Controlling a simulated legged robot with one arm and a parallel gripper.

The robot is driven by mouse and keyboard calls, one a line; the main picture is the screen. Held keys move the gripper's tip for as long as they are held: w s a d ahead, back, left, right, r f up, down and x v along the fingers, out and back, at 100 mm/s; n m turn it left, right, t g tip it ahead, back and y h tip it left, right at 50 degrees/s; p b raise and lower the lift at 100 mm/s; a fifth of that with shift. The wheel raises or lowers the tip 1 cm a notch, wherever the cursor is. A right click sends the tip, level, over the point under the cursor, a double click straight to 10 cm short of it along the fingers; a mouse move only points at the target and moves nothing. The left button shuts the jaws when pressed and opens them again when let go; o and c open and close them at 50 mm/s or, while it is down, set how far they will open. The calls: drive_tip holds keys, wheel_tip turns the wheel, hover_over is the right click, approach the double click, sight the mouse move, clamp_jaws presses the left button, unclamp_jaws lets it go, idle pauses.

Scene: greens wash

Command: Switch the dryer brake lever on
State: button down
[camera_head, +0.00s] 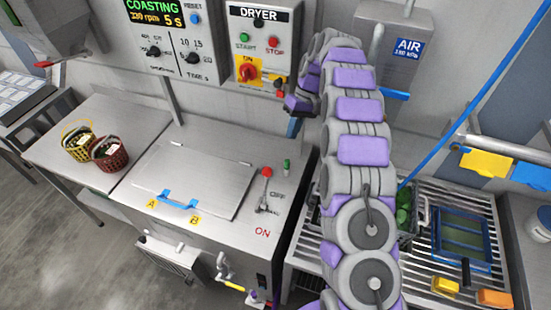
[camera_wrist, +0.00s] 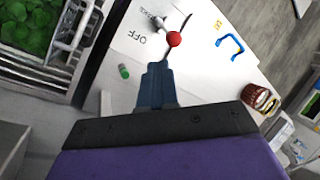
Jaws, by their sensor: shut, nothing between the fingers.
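The dryer brake lever shows in the head view as a thin metal lever with a red knob (camera_head: 267,172), on the dryer's top to the right of the lid. It leans toward the back; OFF is printed beside it and a red ON nearer the front edge. In the wrist view the red knob (camera_wrist: 174,39) appears just beyond the fingertips. My gripper (camera_head: 291,134) is above the dryer's back right, behind and apart from the lever in the head view. Its blue fingers (camera_wrist: 155,66) are shut and empty. I cannot judge the exact gap to the knob.
The dryer lid (camera_head: 197,180) is closed, with a blue handle. The wall display (camera_head: 155,14) reads COASTING, 5 s. A dryer switch box (camera_head: 262,45) hangs above. Two baskets sit left; a slatted rack (camera_head: 300,255) lies right.

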drive_tip(key=w+f+n+p, duration=0.1)
drive_tip(key=w+f+p, duration=0.1)
drive_tip(key=w+f, duration=0.2)
drive_tip(key=shift+w+d+f, duration=0.15)
drive_tip(key=shift+d+f, duration=0.15)
drive_tip(key=shift+f, duration=0.45)
drive_tip(key=shift+f, duration=0.1)
drive_tip(key=s+a+f+b, duration=0.2)
drive_tip(key=s+a+f, duration=0.3)
drive_tip(key=f, duration=0.3)
drive_tip(key=shift+s+a, duration=0.2)
drive_tip(key=shift+a, duration=0.35)
idle(0.4)
drive_tip(key=shift+s, duration=0.15)
